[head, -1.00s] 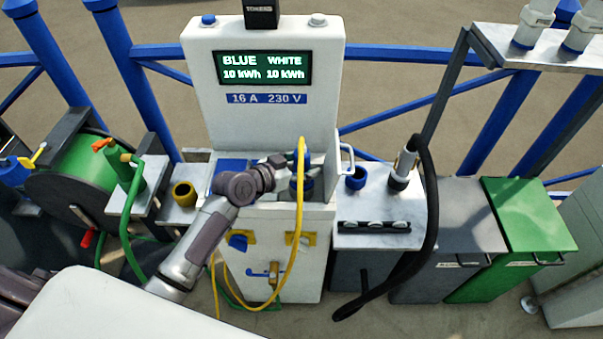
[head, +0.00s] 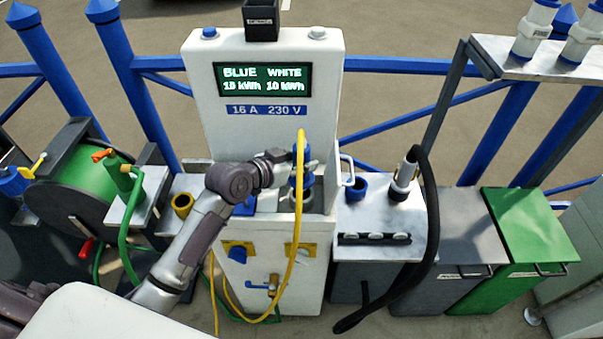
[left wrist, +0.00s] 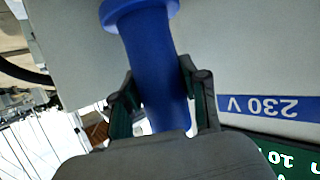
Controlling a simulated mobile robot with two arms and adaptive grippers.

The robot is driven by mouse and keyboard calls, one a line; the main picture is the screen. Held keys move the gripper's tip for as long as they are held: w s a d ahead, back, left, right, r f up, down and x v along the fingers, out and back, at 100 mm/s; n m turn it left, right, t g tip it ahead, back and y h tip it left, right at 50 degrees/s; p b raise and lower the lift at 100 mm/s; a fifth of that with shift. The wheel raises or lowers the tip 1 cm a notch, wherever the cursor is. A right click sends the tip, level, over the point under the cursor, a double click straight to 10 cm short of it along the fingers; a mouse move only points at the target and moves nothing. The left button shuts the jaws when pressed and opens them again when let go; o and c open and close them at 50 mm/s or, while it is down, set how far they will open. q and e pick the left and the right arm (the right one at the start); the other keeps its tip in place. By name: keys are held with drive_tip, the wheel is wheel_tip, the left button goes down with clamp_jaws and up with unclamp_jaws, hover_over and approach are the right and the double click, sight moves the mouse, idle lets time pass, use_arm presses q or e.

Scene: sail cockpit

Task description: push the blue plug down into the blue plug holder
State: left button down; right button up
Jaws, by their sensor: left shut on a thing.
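The blue plug (head: 302,180) is on the yellow cable in front of the white power post. My left gripper (head: 300,168) is shut on it, and the arm partly hides it. In the left wrist view the blue plug (left wrist: 153,65) lies between the two fingers, with its wider blue collar at the top. The blue plug holder (head: 355,188), a short blue cup, stands on the steel top right of the post. It looks empty, and the plug is to its left, apart from it. My right gripper is not in view.
The white post (head: 264,130) has a lit display and a grab handle on its right side. A black hose (head: 432,230) hangs from an upright fitting right of the blue holder. A mustard cup (head: 183,204) and a green hose reel are at left.

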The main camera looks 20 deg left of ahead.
sight(302, 140)
use_arm(q)
wheel_tip(302, 140, up, 5)
drive_tip(key=shift+r+p, duration=0.15)
drive_tip(key=shift+p, duration=0.15)
wheel_tip(302, 140, up, 2)
drive_tip(key=p, duration=0.2)
drive_tip(key=shift+r+p, duration=0.25)
drive_tip(key=shift+p, duration=0.15)
drive_tip(key=shift+f, duration=0.1)
idle(0.7)
